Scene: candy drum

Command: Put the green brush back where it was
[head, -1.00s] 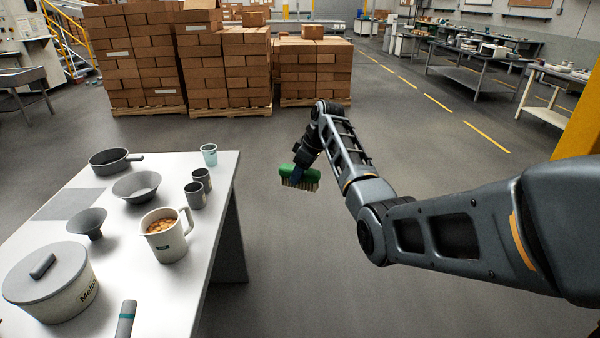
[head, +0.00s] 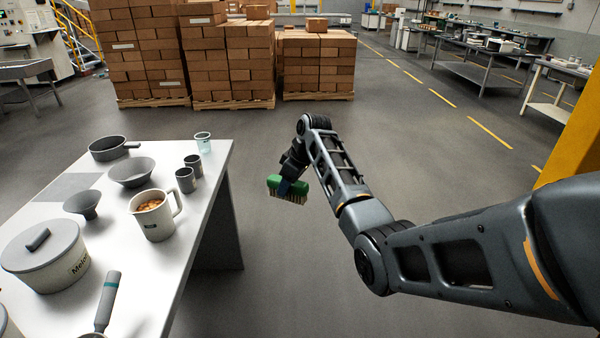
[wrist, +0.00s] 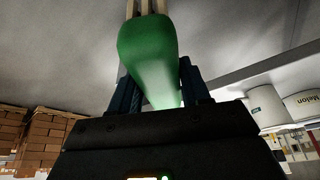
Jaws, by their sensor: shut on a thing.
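The green brush (head: 303,187) has a green body with pale bristles pointing down. My gripper (head: 285,186) is shut on it and holds it in the air over the floor, to the right of the white table (head: 205,215). In the wrist view the green brush (wrist: 150,50) lies between the two dark fingers of my gripper (wrist: 160,88). The spot where the brush was before is not shown by these frames.
On the table stand a jug of orange-brown pieces (head: 152,222), a lidded pot (head: 45,262), a pan (head: 108,148), a bowl (head: 131,175), a funnel (head: 84,204), grey cups (head: 186,180) and a light-blue cup (head: 203,142). Stacked boxes (head: 235,60) stand behind.

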